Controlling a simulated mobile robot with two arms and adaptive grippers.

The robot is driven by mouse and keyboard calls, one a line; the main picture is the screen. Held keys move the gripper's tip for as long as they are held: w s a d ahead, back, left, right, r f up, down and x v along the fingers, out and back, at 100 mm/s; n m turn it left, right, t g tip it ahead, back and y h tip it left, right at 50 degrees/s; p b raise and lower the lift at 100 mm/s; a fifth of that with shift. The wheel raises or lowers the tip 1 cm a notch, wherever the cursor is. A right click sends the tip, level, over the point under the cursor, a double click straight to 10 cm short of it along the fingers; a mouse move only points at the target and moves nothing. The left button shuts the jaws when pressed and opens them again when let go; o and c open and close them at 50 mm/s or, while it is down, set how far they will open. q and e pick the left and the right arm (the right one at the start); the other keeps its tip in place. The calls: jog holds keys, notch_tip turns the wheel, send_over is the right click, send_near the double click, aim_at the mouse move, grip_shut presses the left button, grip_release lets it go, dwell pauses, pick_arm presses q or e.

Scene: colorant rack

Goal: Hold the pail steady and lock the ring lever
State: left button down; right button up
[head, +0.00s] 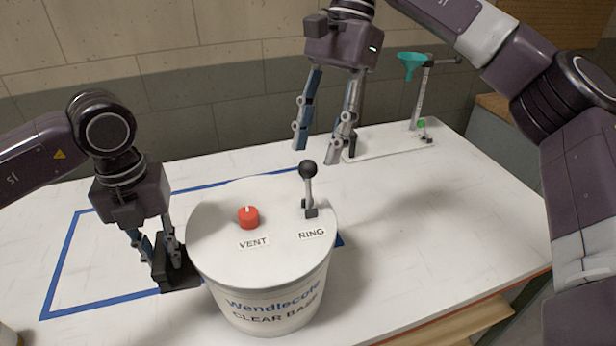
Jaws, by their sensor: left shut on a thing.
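The white pail (262,285) stands upright at the table's front, lettered "Wendlecote CLEAR BASE". Its lid (232,200) bears a red vent knob (248,217) and the ring lever (310,190), a grey stem with a black ball standing nearly upright beside the RING label (311,233). My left gripper (160,262) is at the pail's left side, shut on a dark block-like handle (178,276) there; its fingertips are partly hidden. My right gripper (318,148) hangs above and behind the lever, fingers apart and empty, not touching the lever in this view.
Blue tape (62,265) marks a rectangle on the white table (450,220). A stand (420,95) with a teal funnel (411,62) is at the back right. The table right of the pail is clear. A wall closes off the back.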

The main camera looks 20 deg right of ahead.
aim_at(308, 180)
jog(key=x, duration=0.6)
jog(key=shift+s+a+f, duration=0.1)
jog(key=shift+a+f, duration=0.05)
jog(key=shift+f, duration=0.2)
grip_shut()
